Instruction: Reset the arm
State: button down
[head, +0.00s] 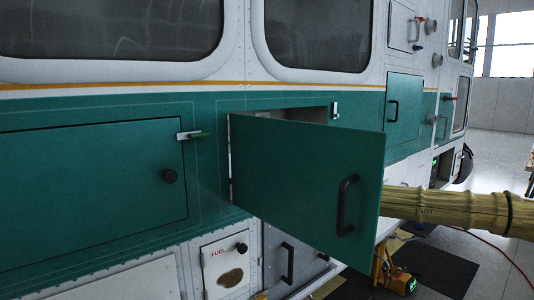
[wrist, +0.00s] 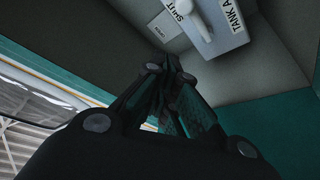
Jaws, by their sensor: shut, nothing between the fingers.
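My gripper (wrist: 172,66) shows in the wrist view with its dark fingers together and nothing between them. It points into a grey compartment. Beyond the fingertips is a light grey valve plate (wrist: 228,42) with a pale lever (wrist: 195,18) and labels reading "SHUT" and "TANK A". The fingertips appear close to the plate, but I cannot tell whether they touch it. In the head view my arm (head: 440,207), in a yellowish sleeve, comes in from the right and passes behind the open green door (head: 300,180). The door hides my gripper there.
A closed green panel (head: 90,180) is at left and a smaller green door (head: 403,108) is farther right. A yellow floor device (head: 398,280) and a red cable (head: 495,250) lie at lower right.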

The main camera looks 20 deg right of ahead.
jog(key=shift+b+v, duration=0.5)
jog(key=shift+v, duration=1.45)
jog(key=shift+a, duration=0.2)
jog(key=w+a+p, duration=0.1)
jog(key=w+a, duration=0.2)
jog(key=w, duration=0.5)
jog(key=shift+w+a+r, duration=0.2)
jog(key=shift+w+r, duration=0.05)
jog(key=shift+w, duration=0.05)
jog(key=shift+a+p, duration=0.15)
jog(key=shift+p, duration=0.15)
jog(key=shift+r, duration=0.1)
